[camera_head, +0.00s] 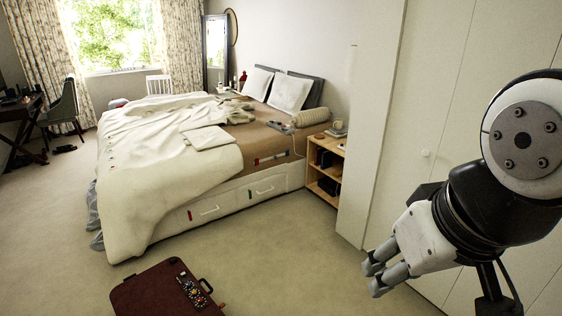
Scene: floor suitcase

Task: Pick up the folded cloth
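A flat, cream-white folded piece (206,137), which looks like the folded cloth, lies on top of the bed, over the edge of the rumpled cream cover. My gripper (375,276) is at the lower right, in front of the white wardrobe doors and far from the bed. Its two grey fingers point left and downward. No object shows between them, but the angle hides how wide the gap is. A dark red-brown suitcase (140,292) lies on the floor at the bottom, with several small dark round items (190,286) on it; its lower part is cut off.
The bed (262,187) fills the middle, with drawers along its near side. A small wooden shelf (325,170) stands between the bed and the wardrobe (440,130). A desk and chair (62,108) are at the far left. Carpet (275,265) is clear between suitcase and wardrobe.

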